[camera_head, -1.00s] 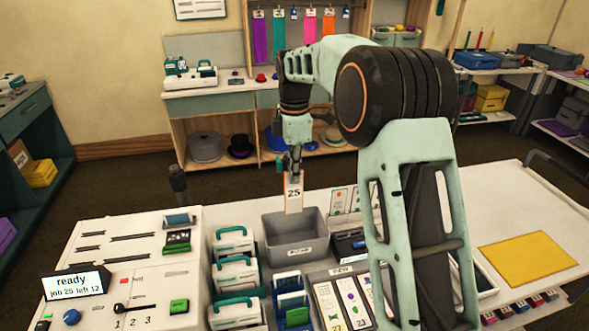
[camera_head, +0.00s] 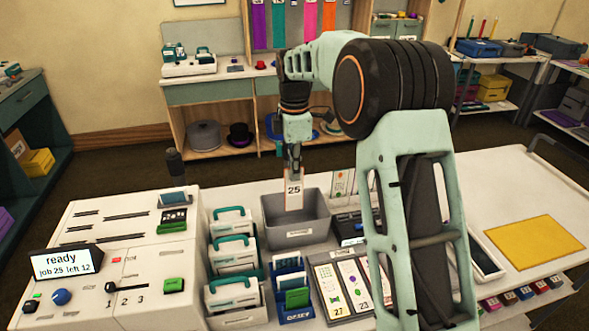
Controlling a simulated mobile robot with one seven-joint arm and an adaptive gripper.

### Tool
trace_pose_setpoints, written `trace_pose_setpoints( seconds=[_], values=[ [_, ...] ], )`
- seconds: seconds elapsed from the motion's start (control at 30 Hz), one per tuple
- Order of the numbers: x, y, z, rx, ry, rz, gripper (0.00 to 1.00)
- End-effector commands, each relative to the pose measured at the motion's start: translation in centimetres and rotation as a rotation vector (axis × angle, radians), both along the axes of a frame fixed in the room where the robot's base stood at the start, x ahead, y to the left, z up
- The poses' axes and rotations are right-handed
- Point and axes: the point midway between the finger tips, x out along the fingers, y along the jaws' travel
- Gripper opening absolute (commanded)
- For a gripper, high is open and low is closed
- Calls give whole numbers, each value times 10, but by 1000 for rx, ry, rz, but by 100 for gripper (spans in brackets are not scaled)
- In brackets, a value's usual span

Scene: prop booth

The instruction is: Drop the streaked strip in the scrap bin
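A pale strip (camera_head: 294,192) marked "25" hangs upright from my gripper (camera_head: 294,168), which is shut on its top edge. Any streaks on it are too small to tell. A grey open bin (camera_head: 305,235) with a small label on its front stands on the white bench just below. The strip's lower end overlaps the bin's opening in the head view; I cannot tell whether it is below the rim. The bin's visible inside looks empty.
Left of the bin stand several white holders with teal handles (camera_head: 232,258) and a machine with a sign (camera_head: 66,262) reading "ready, job 25 left 12". Other numbered strips (camera_head: 357,283) lie in a tray in front. A yellow mat (camera_head: 533,243) lies right.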

Motion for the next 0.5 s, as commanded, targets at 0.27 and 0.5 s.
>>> trace_pose_setpoints(
  seconds=[0.27, 0.5],
  values=[
    [0, 0, 0, 0, 0, 0, 17],
    [0, 0, 0, 0, 0, 0, 25]
  ],
)
